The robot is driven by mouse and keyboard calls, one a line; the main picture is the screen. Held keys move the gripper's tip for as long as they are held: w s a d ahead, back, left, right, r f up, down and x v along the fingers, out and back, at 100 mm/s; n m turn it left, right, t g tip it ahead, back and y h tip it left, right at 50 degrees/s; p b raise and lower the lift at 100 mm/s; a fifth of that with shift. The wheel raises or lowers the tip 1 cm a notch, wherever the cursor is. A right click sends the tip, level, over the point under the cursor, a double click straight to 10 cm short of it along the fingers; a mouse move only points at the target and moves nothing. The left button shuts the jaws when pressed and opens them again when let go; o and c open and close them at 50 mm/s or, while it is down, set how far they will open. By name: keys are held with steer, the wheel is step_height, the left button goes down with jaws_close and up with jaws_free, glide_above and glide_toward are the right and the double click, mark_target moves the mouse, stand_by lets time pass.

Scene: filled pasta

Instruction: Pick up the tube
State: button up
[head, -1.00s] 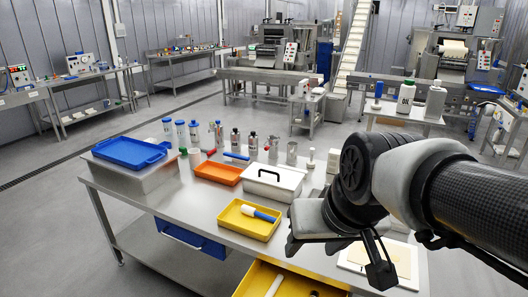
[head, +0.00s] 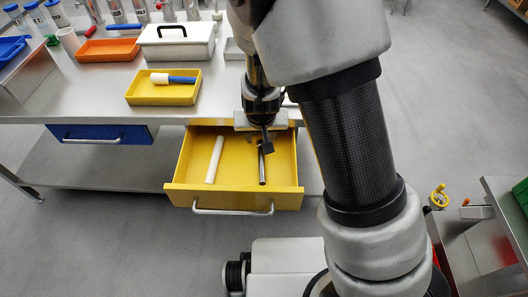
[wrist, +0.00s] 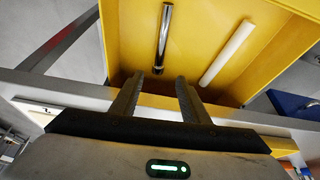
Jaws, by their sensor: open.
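In the head view a shiny metal tube (head: 262,170) lies in the open yellow drawer (head: 235,200), right of a white rod-like piece (head: 215,160). In the wrist view the metal tube (wrist: 163,40) lies ahead of my fingertips, roughly in line with the gap between them. The white piece (wrist: 228,52) lies to its right there, slanted. My gripper (wrist: 158,88) is open and empty, with its fingers pointing towards the drawer. In the head view my gripper (head: 260,143) is over the drawer's back part, partly hidden by my arm.
The steel table (head: 60,95) carries a yellow tray (head: 140,99) with a blue-and-white tool, an orange tray (head: 108,52) and a white lidded box (head: 178,50). A shut blue drawer (head: 100,134) is left of the open one. The drawer walls stand around the tube.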

steer(key=b, duration=0.2)
glide_above(261, 151)
steer(key=s, duration=0.2)
step_height(261, 151, down, 8)
steer(key=shift+f, duration=0.1)
steer(key=b+x, duration=0.2)
steer(key=x, duration=0.2)
steer(key=shift+s+d+f, duration=0.1)
steer(key=shift+f, duration=0.2)
steer(key=shift+w+f, duration=0.2)
steer(key=shift+f, duration=0.15)
steer(key=shift+r, duration=0.1)
jaws_close()
